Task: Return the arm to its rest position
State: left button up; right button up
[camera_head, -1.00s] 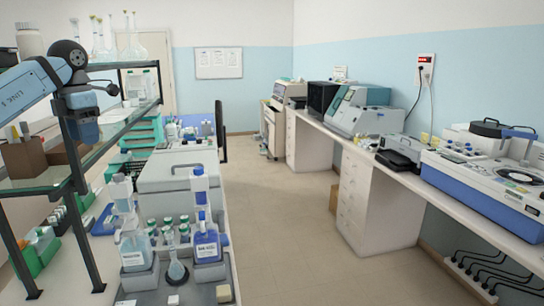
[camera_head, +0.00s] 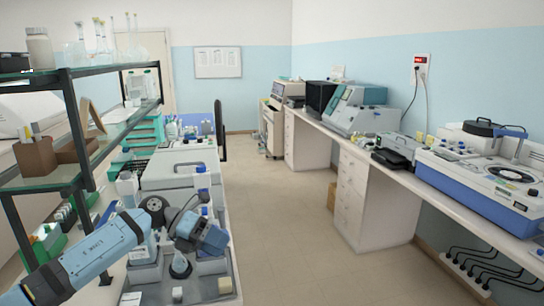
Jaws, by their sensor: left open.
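My left arm reaches in from the bottom left, low over the front of the left bench. My left gripper (camera_head: 190,213) is at its end, open, in front of the bottles on the grey tray (camera_head: 215,288). Its dark jaws are small and partly hidden by the wrist, and I see nothing held in them. The arm and wrist hide much of the bottles behind. My right gripper is not in view.
A white box-shaped device (camera_head: 178,168) is behind the bottles. The right bench (camera_head: 362,165) carries several instruments. The floor (camera_head: 285,210) between is clear.

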pick_arm(q)
jog(key=s+d+f+n+t+h+p, duration=0.1)
jog(key=s+d+f+n+t+h, duration=0.35)
jog(key=n, duration=0.45)
jog(key=s+d+f+n+t+h+p, duration=0.1)
jog(key=s+f+n+t+h, duration=0.1)
jog(key=s+f+n+t, duration=0.45)
jog(key=s+a+f+n+y, duration=0.4)
jog(key=s+f+n+y, duration=0.1)
jog(key=s+f+n, duration=0.1)
jog(key=s+a+f+n+t+y, duration=0.1)
jog(key=s+a+f+n+y, duration=0.3)
jog(key=s+n, duration=0.4)
jog(key=s+a+f+n+t+y+p, duration=0.1)
jog(key=s+a+f+n+y, duration=0.3)
jog(key=s+f+n+y, duration=0.3)
notch_tip(320, 180, down, 2)
jog(key=s+n, duration=0.1)
jog(key=n, duration=0.3)
jog(key=shift+a, duration=0.2)
